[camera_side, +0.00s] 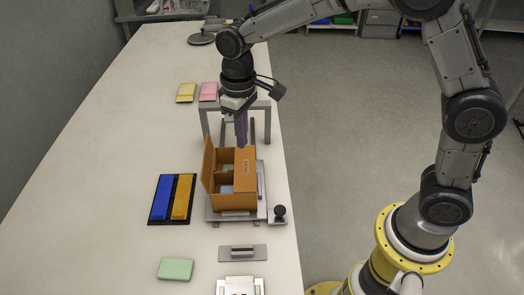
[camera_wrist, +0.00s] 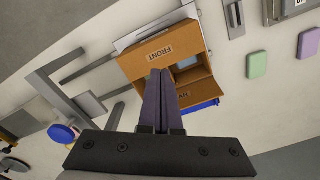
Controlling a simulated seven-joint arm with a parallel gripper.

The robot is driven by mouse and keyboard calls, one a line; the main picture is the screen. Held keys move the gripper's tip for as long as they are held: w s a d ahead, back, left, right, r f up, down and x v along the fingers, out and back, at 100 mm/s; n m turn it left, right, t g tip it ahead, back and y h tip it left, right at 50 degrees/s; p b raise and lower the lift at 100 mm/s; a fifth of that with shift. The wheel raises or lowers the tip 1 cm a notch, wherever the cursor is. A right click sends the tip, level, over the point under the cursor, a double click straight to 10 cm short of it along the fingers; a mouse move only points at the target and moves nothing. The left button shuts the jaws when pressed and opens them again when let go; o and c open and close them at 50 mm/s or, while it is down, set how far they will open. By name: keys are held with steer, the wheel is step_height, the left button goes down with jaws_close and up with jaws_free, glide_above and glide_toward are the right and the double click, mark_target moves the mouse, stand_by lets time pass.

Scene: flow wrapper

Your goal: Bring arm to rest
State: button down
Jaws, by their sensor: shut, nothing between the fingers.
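My gripper (camera_side: 241,143) is shut and empty. Its fingertips are at the back edge of the open orange-brown carton in the side view; I cannot tell whether they touch it. In the wrist view my gripper (camera_wrist: 160,74) points down, with its tips overlapping the carton (camera_wrist: 160,55) marked FRONT. In the side view the carton (camera_side: 246,172) stands on a grey metal fixture (camera_side: 235,214) with a flap raised at its left. Something pale lies inside the carton, only partly visible.
A grey metal frame (camera_side: 204,125) stands behind the carton. A black tray (camera_side: 154,215) with blue and yellow bars lies left. A green block (camera_side: 175,269) lies in front. Yellow (camera_side: 186,93) and pink (camera_side: 208,92) blocks lie behind. A black knob (camera_side: 280,211) stands right. The table's left side is clear.

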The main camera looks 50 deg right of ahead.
steer(key=s+d+r+m+t, duration=0.1)
steer(key=s+d+r+t, duration=0.1)
steer(key=s+d+r, duration=0.4)
steer(key=s+d+r+m+t, duration=0.1)
steer(key=s+d+r+t, duration=0.15)
steer(key=r, duration=0.55)
steer(key=s+d+f, duration=0.1)
steer(key=s+f, duration=0.1)
steer(key=s, duration=0.5)
steer(key=s+d+f+m+t, duration=0.1)
steer(key=s+d+f, duration=0.1)
steer(key=s, duration=0.6)
steer(key=shift+s+d+f, duration=0.25)
steer(key=shift+s+f, duration=0.05)
steer(key=shift+f, duration=0.2)
